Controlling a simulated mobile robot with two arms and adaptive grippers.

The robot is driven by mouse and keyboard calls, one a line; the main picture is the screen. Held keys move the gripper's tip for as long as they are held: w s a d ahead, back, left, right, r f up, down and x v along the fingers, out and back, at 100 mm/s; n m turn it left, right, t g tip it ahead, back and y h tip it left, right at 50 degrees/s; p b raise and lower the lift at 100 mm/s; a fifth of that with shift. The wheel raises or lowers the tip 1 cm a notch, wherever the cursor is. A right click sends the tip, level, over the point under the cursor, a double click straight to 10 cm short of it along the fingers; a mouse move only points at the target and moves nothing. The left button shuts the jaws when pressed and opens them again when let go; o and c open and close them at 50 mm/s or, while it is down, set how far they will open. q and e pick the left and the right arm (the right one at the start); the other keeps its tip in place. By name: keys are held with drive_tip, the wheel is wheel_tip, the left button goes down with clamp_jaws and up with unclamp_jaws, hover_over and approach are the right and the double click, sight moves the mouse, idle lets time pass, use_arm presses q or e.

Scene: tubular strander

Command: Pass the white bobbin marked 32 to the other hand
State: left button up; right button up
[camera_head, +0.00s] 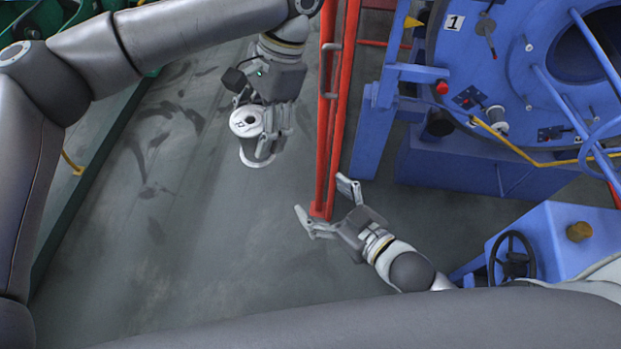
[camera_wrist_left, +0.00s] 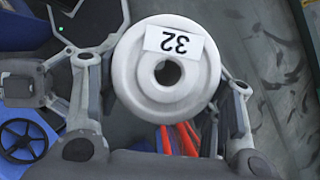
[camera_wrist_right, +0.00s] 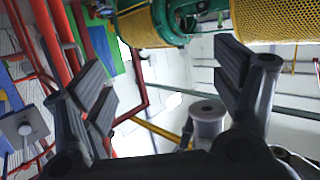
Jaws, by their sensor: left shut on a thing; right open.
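The white bobbin marked 32 (camera_head: 247,123) is held in my left gripper (camera_head: 268,135), at the upper middle of the head view. In the left wrist view the bobbin's round face (camera_wrist_left: 135,85), with its label and dark centre hole, sits between the fingers. My right gripper (camera_head: 325,205) is open and empty, lower and to the right, clearly apart from the bobbin. In the right wrist view a pale spool shape (camera_wrist_right: 207,120) shows between the open fingers, at a distance; I cannot tell whether it is the same bobbin.
A red post frame (camera_head: 330,110) stands close to my right gripper and right of my left one. The blue machine (camera_head: 500,60) fills the upper right, with a handwheel (camera_head: 512,257) below. The grey floor (camera_head: 180,220) at left is clear.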

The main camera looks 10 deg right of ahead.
sight(256, 141)
use_arm(q)
drive_tip(key=shift+r, duration=0.1)
use_arm(e)
drive_tip(key=s+a+r+n+t+y, duration=0.1)
drive_tip(key=s+a+r+y, duration=0.1)
drive_tip(key=r, duration=0.5)
drive_tip(key=s+a+r+y, duration=0.1)
drive_tip(key=s+a+r, duration=0.1)
drive_tip(key=r, duration=0.6)
drive_tip(key=x, duration=1.1)
drive_tip(key=shift+w+a, duration=0.1)
drive_tip(key=shift+w, duration=0.35)
drive_tip(key=shift+c, duration=0.3)
drive_tip(key=shift+s, duration=0.1)
drive_tip(key=c, duration=1.4)
use_arm(q)
drive_tip(key=o, duration=1.5)
drive_tip(key=shift+d, duration=0.15)
use_arm(e)
drive_tip(key=shift+a+r, duration=0.1)
drive_tip(key=shift+r, duration=0.05)
drive_tip(key=shift+c, duration=0.4)
